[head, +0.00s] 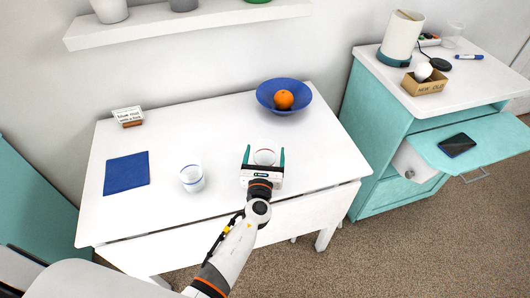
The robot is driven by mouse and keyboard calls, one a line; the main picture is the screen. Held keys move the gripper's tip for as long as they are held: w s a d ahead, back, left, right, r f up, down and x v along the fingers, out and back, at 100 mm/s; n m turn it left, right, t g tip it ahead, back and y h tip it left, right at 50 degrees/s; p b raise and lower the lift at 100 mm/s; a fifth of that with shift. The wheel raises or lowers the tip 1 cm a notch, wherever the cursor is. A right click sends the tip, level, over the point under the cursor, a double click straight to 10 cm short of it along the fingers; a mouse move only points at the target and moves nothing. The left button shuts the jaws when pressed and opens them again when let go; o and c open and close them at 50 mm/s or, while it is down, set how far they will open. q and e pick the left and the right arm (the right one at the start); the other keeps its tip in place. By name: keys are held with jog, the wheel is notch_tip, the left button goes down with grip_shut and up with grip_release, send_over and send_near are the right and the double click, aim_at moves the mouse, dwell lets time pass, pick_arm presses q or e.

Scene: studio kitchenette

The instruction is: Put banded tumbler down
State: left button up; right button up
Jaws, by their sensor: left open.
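A clear tumbler with a red band near its rim (264,157) stands upright on the white table, between or just beyond the fingers of my left gripper (264,154). The gripper is open, with one green finger on each side of the tumbler. Its lower part is hidden by the gripper body; I cannot tell whether a finger touches it. A second clear tumbler, with a blue band (192,177), stands upright to the left, apart from the gripper. My right gripper is not in view.
On the white table (220,120) are a blue bowl (265,99) holding an orange (284,99), a blue mat (127,173) and a small sign (128,116). A shelf (190,22) hangs above. A teal cabinet (385,140) with an open drawer stands right.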

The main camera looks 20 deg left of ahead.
pick_arm(q)
jog(key=b+v, duration=0.1)
jog(key=v, duration=1)
jog(key=shift+s, duration=0.15)
jog(key=shift+f, duration=0.15)
